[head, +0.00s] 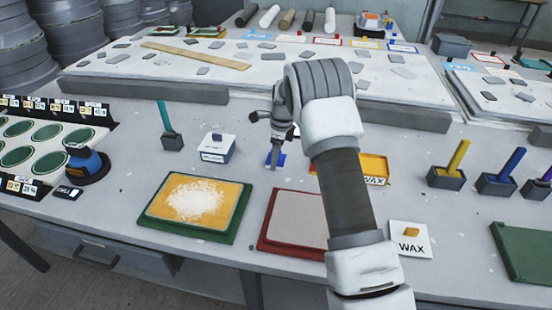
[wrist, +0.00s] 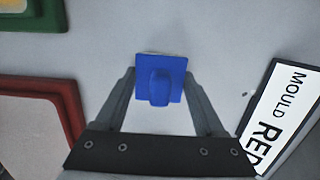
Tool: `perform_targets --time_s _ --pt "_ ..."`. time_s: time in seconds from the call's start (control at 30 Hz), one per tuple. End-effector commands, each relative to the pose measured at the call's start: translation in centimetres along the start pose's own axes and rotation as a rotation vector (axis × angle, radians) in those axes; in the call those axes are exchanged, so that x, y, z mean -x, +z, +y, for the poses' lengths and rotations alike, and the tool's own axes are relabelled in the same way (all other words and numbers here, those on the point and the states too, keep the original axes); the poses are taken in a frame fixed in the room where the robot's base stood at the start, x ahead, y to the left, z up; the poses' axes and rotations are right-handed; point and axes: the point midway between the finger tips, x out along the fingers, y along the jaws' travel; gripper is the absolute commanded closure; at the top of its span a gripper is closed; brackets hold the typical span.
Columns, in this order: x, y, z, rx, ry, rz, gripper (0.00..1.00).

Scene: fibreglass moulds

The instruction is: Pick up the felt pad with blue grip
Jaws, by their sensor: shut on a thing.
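The felt pad with blue grip (wrist: 160,80) shows in the wrist view as a blue square with a raised blue grip in its middle. My gripper (wrist: 160,92) is shut on it, with one finger at each side of the grip. In the head view my gripper (head: 275,150) points down, and blue parts of the pad (head: 281,160) show around its fingertips. The fingers hide some of the pad there. I cannot tell whether the pad touches the table or hangs just above it.
A red-framed mould (head: 268,235) and a green-framed mould (head: 160,225) lie nearer. A white lidded box (head: 218,148) and a holder with a teal handle (head: 171,140) stand left. A yellow tray (head: 375,166) is right, partly behind my arm. Large slabs (head: 130,75) lie behind.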

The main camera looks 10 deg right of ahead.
Motion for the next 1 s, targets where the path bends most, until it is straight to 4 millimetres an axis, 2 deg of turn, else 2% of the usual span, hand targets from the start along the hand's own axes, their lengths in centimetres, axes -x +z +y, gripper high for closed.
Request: perform_targets --time_s 0.23,0.4,0.8,1.0 --pt "1.4 0.2 -0.1 0.001 -0.003 -0.001 0.85" --pt "4.2 0.6 -0.1 0.001 -0.004 -0.002 0.85" --pt "9.6 -6.6 0.9 -0.004 -0.003 0.0 0.85" --pt "11.4 -8.9 1.3 -0.002 -0.001 -0.001 0.85"
